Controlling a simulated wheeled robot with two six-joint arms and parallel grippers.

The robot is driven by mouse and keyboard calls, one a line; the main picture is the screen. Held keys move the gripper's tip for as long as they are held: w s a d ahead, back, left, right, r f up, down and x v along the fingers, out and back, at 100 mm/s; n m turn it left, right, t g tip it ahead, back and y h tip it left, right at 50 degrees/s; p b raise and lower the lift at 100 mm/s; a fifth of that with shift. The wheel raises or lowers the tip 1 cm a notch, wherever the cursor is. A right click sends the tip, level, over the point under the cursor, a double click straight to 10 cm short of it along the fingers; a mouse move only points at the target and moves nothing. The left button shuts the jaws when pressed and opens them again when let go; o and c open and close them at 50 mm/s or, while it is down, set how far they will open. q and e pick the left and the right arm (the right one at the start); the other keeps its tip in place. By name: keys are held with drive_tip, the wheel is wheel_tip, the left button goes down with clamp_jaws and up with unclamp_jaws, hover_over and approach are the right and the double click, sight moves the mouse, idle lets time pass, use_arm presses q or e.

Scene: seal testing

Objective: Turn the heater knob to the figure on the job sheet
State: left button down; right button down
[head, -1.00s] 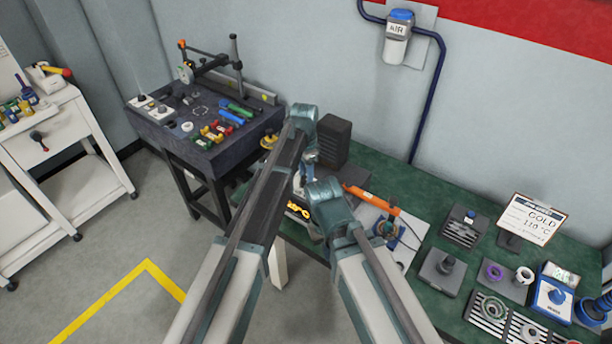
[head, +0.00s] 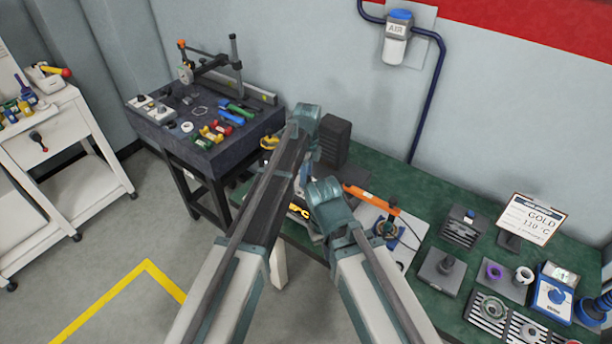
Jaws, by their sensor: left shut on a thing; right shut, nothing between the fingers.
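The job sheet (head: 533,216) stands on a clipboard at the right of the green bench and reads GOLD, 110 °C. A device with an amber display (head: 298,210) sits on the bench under my arms, mostly hidden; its figure cannot be read. My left gripper (head: 303,178) points down above this device, largely behind my own arms. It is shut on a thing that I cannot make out. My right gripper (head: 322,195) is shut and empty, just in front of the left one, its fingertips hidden. No heater knob shows clearly by my grippers.
An orange-handled tool (head: 371,200) lies just right of my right wrist. A black block (head: 335,142) stands behind. A blue box (head: 552,297) with a knob, a slotted rack and small parts fill the bench's right. A dark table (head: 180,155) with tools stands left.

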use_arm(q)
drive_tip(key=shift+m, duration=0.6)
drive_tip(key=shift+c, duration=1.9)
unclamp_jaws()
drive_tip(key=shift+r, duration=0.15)
wheel_tip(320, 180, up, 14)
drive_tip(key=p, duration=1.4)
drive_tip(key=shift+w+d+f, duration=0.2)
drive_tip(key=shift+w, duration=0.05)
